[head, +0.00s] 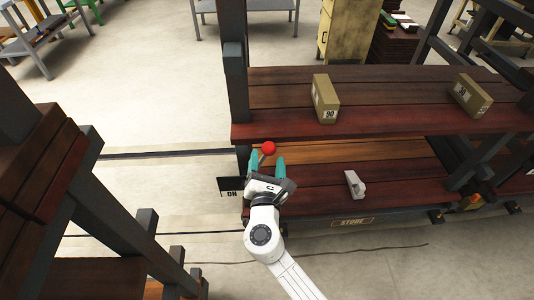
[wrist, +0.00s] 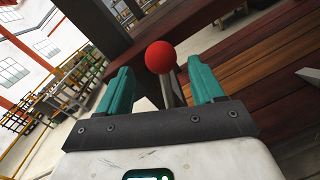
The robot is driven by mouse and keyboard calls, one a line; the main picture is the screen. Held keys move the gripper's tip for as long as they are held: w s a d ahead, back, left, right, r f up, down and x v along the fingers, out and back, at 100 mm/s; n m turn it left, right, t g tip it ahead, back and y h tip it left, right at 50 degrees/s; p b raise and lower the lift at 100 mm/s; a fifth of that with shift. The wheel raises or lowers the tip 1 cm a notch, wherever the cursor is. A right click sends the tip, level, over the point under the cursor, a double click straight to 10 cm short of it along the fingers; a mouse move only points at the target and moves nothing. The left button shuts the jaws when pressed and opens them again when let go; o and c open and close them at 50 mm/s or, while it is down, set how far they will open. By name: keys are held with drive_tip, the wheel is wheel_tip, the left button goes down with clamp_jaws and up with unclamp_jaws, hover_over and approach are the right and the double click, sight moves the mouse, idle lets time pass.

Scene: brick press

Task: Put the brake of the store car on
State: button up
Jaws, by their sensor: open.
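The store car (head: 300,198) is a dark wooden rack with shelves and a "STORE" plate (head: 352,222) on its lower edge. Its brake lever ends in a red ball (head: 268,148), which also shows in the wrist view (wrist: 161,57). The metal lever stem (wrist: 168,92) stands between the fingers. A dark plate reading "ON" (head: 231,188) is beside the lever's base, partly hidden by my gripper. My gripper (head: 266,160) is open, its two teal fingers on either side of the stem. The red ball is just beyond the fingertips. I cannot tell whether a finger touches the stem.
Two tan boxes (head: 325,99) (head: 470,95) stand on the upper shelf, and a small pale object (head: 355,184) is on the lower shelf. A dark post (head: 234,60) rises close by the lever. Another wooden rack (head: 70,190) is at left. Open floor with rails lies between.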

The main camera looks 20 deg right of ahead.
sight(268, 155)
drive_tip(key=shift+x, duration=1.55)
clamp_jaws()
